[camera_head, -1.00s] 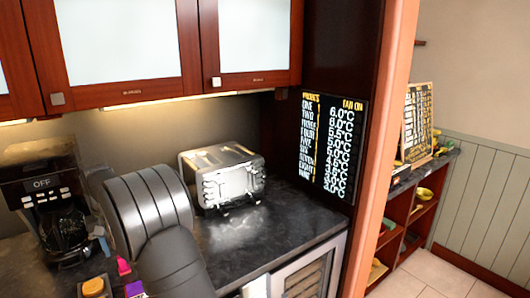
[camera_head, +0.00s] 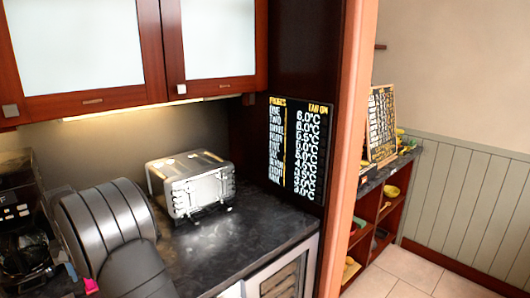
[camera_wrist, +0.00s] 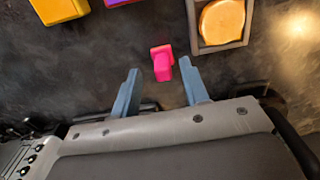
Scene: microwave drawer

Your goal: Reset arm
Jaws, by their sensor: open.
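My gripper (camera_wrist: 160,88) is in the wrist view with its two blue-grey fingers spread apart, open and empty. It is over the dark countertop (camera_wrist: 110,55). A small pink object (camera_wrist: 162,62) lies just beyond the fingertips, near the gap between them, and nothing is gripped. The pink object shows there beside the arm (camera_head: 91,286).
A silver toaster (camera_head: 190,185) stands right of my arm. A coffee machine (camera_head: 20,225) is at the left edge. Cabinets (camera_head: 215,45) hang above. The wrist view shows a yellow block (camera_wrist: 60,8) and a square grey container (camera_wrist: 220,42) with something orange inside.

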